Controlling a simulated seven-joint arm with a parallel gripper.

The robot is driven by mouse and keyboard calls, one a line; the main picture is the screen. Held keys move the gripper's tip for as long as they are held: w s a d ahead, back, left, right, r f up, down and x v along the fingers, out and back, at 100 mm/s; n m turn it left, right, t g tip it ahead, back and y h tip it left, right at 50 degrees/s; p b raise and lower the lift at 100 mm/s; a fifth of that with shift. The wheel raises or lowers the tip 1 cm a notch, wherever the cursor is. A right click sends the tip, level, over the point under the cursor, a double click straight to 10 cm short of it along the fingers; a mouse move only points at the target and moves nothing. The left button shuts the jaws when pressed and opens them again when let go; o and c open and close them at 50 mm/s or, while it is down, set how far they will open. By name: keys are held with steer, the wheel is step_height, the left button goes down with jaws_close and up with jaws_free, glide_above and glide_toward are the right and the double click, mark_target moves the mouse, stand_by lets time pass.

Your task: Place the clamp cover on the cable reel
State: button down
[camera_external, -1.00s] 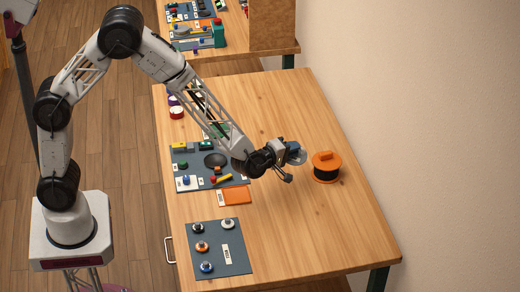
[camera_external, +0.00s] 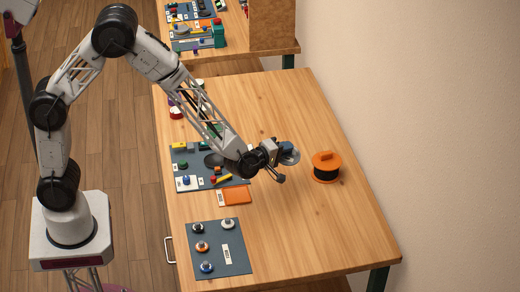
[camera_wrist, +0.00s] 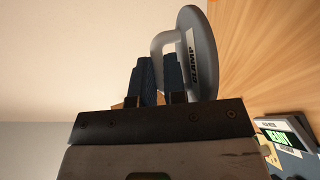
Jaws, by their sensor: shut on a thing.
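The clamp cover (camera_wrist: 200,52) is a grey disc with a light handle and a label that reads "CLAMP". My gripper (camera_wrist: 157,75) is shut on its handle in the wrist view, with the disc standing on edge to the right of the fingers. In the external view my gripper (camera_external: 283,160) holds the grey cover (camera_external: 290,155) above the table, left of the cable reel. The cable reel (camera_external: 326,174) has orange flanges and a black middle, with an orange block on top. It stands upright near the table's right edge. A gap separates the cover from the reel.
The wooden table (camera_external: 310,235) is bare in front of the reel. A dark mat (camera_external: 232,262) with several knobs lies at the front left. Another mat (camera_external: 200,155) with small parts lies under my arm, beside an orange plate (camera_external: 236,196). A wall stands right of the table.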

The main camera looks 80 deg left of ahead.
steer(key=shift+s+a+r+n+g+y, duration=0.3)
steer(key=shift+a+r+n, duration=0.5)
steer(key=shift+n, duration=0.25)
steer(key=shift+s+a+r+n+g+y, duration=0.2)
steer(key=shift+s+a+r+n+y, duration=0.1)
steer(key=shift+a+r+n, duration=0.6)
steer(key=shift+w+d+f, duration=0.15)
steer(key=shift+w+d, duration=0.05)
steer(key=shift+d, duration=0.05)
glide_above(324, 155)
steer(key=shift+w+a+f, duration=0.1)
steer(key=shift+f, duration=0.6)
steer(key=shift+f, duration=0.1)
steer(key=shift+f, duration=1.65)
steer(key=shift+f, duration=0.6)
